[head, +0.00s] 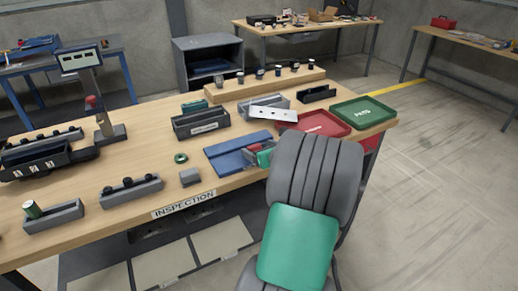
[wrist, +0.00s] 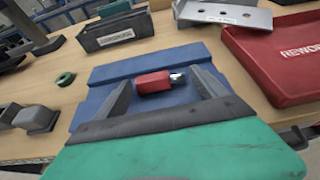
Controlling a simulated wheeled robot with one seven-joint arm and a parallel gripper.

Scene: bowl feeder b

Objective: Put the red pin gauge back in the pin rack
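The red pin gauge (wrist: 154,82) has a red handle and a short metal tip pointing right in the wrist view. It appears to lie on a blue mat (wrist: 108,74). My gripper (wrist: 161,77) is open, with one dark finger on each side of the gauge and gaps showing. I cannot tell whether the fingertips are level with it. In the head view a bit of red (head: 253,147) shows beside my gripper, which my own arm partly hides. A grey block with dark round tops (head: 131,191) stands at the front left; I cannot tell if it is the pin rack.
A red tray marked REWORK (wrist: 290,62) and a green PARTS tray (head: 364,112) lie to the right. A black labelled bin (head: 200,124) stands behind the mat. A green ring (head: 181,158) and a small grey block (head: 190,176) lie left of it. Bare wood separates them.

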